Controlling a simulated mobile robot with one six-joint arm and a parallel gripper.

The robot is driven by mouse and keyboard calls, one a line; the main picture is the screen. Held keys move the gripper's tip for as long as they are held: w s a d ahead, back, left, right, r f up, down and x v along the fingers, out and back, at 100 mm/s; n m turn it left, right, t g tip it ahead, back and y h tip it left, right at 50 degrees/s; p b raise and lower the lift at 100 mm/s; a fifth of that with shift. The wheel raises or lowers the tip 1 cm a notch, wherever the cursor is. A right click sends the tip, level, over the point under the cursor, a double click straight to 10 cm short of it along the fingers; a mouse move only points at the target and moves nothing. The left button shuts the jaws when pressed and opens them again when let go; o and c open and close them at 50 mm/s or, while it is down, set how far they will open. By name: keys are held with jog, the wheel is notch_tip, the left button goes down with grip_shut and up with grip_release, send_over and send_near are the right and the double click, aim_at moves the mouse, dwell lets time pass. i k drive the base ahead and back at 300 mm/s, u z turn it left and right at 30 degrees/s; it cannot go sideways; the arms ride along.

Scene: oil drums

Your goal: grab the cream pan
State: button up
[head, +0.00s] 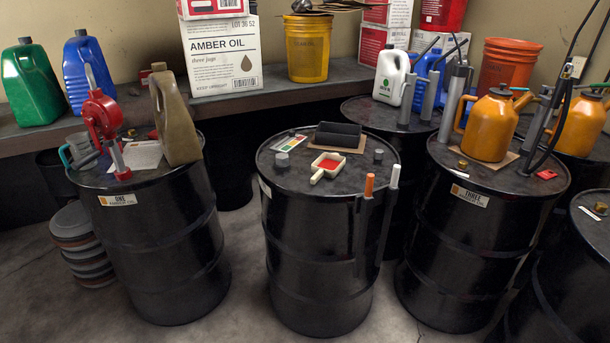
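The cream pan (317,175) is small and squarish, with a red inside and a short handle pointing toward the lower left. It lies on the black top of the middle drum (317,240), near the centre, partly on a flat tan sheet (350,150). A dark ribbed block (338,132) sits just behind it on the same sheet. My gripper is not in this view.
Grey caps (282,160) (378,155) flank the pan, with a coloured card behind left. Orange- and white-topped tubes (367,215) stand at the drum's front right edge. The left drum (150,240) and right drum (460,240) carry jugs and a red pump.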

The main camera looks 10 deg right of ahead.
aim_at(327, 165)
jog(key=u, duration=0.05)
jog(key=k, duration=0.4)
jog(key=z, duration=0.05)
jog(key=i, duration=0.9)
jog(key=u, duration=0.95)
